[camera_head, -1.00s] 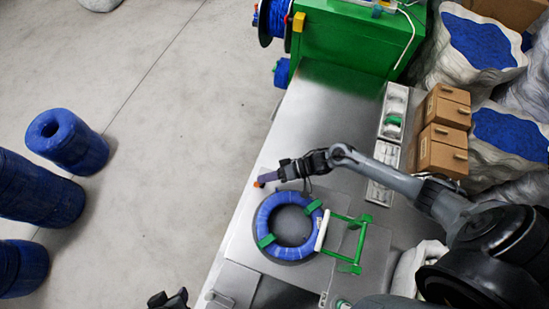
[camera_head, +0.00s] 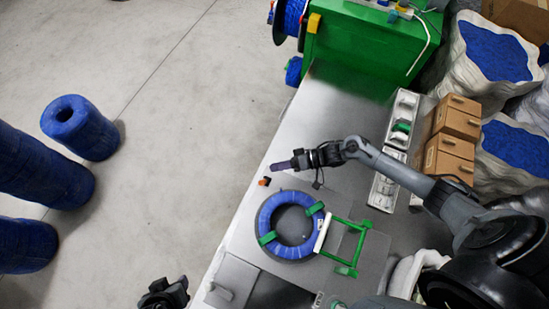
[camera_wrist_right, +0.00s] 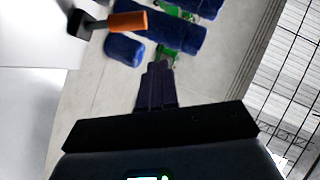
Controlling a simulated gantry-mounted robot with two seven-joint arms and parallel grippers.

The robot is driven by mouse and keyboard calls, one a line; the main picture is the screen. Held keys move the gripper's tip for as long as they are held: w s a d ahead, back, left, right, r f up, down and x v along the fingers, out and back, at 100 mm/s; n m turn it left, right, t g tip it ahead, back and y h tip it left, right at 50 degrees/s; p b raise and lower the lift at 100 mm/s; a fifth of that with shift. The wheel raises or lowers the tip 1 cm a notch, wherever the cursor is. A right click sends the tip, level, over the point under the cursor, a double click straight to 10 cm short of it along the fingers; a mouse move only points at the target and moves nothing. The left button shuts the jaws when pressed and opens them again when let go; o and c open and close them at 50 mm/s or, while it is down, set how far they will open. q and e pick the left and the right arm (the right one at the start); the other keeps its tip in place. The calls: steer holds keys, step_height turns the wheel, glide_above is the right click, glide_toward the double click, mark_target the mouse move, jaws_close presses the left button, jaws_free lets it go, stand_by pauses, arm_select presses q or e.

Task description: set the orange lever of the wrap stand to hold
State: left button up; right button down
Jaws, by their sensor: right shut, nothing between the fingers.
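The orange lever (camera_head: 264,181) is a small orange piece at the left edge of the metal bench, up-left of the blue cable coil (camera_head: 265,222). In the right wrist view the lever (camera_wrist_right: 129,21) is an orange bar on a black base, pointing right. The coil lies on the wrap stand with green clamps (camera_head: 267,238) across it. My right gripper (camera_head: 273,167) is shut and empty, just above and right of the lever, seemingly apart from it. Its fingers (camera_wrist_right: 160,66) lie below the lever in the wrist view. My left gripper (camera_head: 163,293) shows only partly at the bottom edge.
A green frame (camera_head: 351,270) with a white bar stands right of the coil. White trays (camera_head: 385,192) and cardboard boxes (camera_head: 457,119) line the bench's right side. A green machine (camera_head: 365,45) stands at the back. Blue coils (camera_head: 80,128) stand on the floor at left.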

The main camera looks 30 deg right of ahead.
steer(key=v, duration=0.9)
steer(key=shift+s, duration=0.3)
